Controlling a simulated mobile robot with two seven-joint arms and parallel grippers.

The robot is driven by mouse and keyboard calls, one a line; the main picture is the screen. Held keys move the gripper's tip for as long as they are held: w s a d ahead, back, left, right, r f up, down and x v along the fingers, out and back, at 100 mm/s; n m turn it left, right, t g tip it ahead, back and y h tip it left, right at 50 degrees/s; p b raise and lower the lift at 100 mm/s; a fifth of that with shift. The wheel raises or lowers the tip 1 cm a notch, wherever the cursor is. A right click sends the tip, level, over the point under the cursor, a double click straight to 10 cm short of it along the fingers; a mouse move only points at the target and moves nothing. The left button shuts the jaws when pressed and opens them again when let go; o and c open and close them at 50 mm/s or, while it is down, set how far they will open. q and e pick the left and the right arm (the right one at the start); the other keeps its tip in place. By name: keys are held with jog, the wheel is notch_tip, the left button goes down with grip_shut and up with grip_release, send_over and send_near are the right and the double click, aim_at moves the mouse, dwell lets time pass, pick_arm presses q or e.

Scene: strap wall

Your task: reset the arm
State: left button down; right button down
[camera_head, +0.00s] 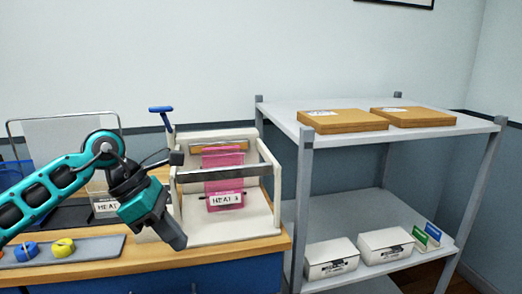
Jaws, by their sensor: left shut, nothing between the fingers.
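My left arm, teal and black, comes in from the left over the wooden bench. Its gripper (174,238) points down and to the right, shut and empty, in front of the left edge of a cream frame stand (262,228). I cannot tell whether it touches the stand. A pink strap or sheet (223,160) with a label reading "HEAT" hangs in the stand behind a grey bar (222,172). My right gripper is not in view.
A grey shelf unit (375,138) stands right of the bench, with two flat brown boxes (343,121) (414,117) on top and white boxes (331,258) (386,245) below. A grey tray (95,247) at left holds a blue and a yellow roll (63,248).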

pick_arm(q)
jog(key=s+d+n+h, duration=0.3)
jog(key=d+n+h, duration=0.1)
jog(key=d+h, duration=0.25)
jog(key=s+d+n+h, duration=0.35)
jog(key=d+h, duration=0.25)
jog(key=d, duration=0.2)
jog(key=a+f+n+t+y, duration=0.5)
jog(key=f+n+t, duration=0.25)
jog(key=n, duration=0.85)
jog(key=a+f+n+t+y, duration=0.6)
jog(key=n+t, duration=0.3)
jog(key=n, duration=0.7)
jog(key=s+a+f+n+g+y, duration=0.2)
jog(key=s+f+n, duration=0.3)
jog(key=f, duration=0.3)
jog(key=s+a+f+n+g+y, duration=0.3)
jog(key=s+f+n+g, duration=0.1)
jog(key=s+f, duration=0.3)
jog(key=shift+s+a+f+n, duration=0.3)
jog(key=shift+f+n, duration=0.05)
jog(key=shift+f, duration=0.55)
